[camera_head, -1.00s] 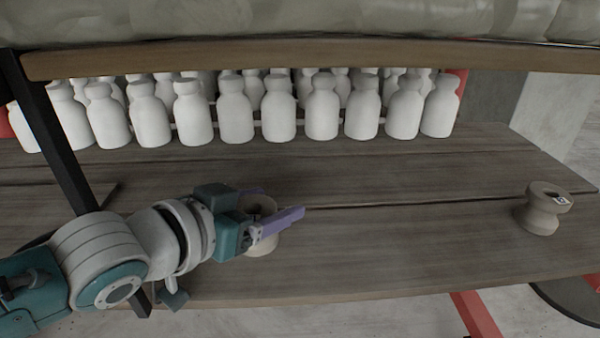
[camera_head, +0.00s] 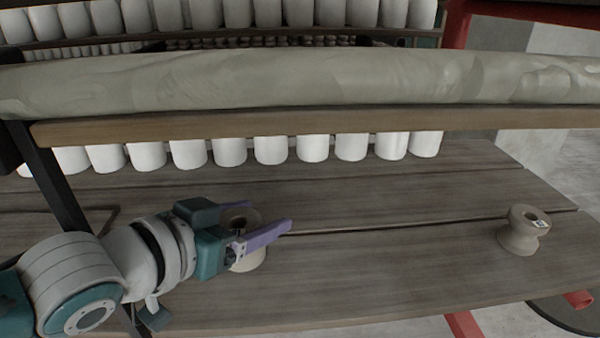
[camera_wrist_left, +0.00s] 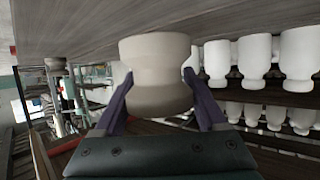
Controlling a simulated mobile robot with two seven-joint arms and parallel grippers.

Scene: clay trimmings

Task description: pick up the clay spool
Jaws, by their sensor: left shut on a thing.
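A beige clay spool (camera_head: 250,257) with a narrow waist and a hole in its top is at the left gripper on the wooden shelf. My left gripper (camera_head: 262,233) is shut on it, with one purple finger on each side. The left wrist view shows the same spool (camera_wrist_left: 157,75) between the two fingers (camera_wrist_left: 157,92). I cannot tell whether its base touches the shelf. A second similar spool (camera_head: 520,238), with a small white label on top, stands upright on the right of the shelf. My right gripper is not in view.
The wooden shelf (camera_head: 390,250) is bare between the two spools. Several white bottles (camera_head: 270,150) stand in a row at its back. A wooden beam (camera_head: 300,125) with a long grey clay mass (camera_head: 300,80) crosses above. A dark post (camera_head: 55,180) stands at left.

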